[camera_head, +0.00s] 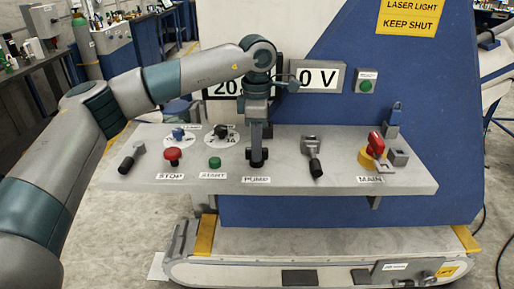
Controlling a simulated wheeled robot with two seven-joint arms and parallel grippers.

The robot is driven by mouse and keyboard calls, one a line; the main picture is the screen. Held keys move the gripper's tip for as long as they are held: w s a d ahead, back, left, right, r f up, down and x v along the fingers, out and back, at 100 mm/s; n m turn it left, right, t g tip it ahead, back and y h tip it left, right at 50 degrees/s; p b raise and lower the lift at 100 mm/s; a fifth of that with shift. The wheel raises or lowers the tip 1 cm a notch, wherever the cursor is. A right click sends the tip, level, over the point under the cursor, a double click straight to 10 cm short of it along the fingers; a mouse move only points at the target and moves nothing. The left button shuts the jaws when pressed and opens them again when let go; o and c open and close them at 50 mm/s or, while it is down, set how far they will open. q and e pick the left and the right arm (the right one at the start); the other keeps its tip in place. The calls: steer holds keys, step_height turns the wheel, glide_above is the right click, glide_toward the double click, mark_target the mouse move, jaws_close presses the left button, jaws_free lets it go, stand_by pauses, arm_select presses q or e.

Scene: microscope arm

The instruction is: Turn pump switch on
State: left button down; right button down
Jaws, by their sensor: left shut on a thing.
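My left gripper (257,155) points straight down onto the grey control panel (225,183), just behind the label PUMP (256,180). It is shut on the pump switch, which is mostly hidden by the fingers, so I cannot tell which way its lever stands. My left arm comes in from the left and bends down over the panel. My right gripper is not in view.
Left of the gripper are the red STOP button (172,154), the green START button (214,162) and two dials. To the right are another lever switch (312,146) and the red MAIN handle (376,144) on yellow. A voltage display (317,77) stands behind.

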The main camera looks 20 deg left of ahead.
arm_select(q)
steer(key=shift+r, duration=0.1)
steer(key=c, duration=1.6)
jaws_free()
steer(key=shift+c, duration=0.2)
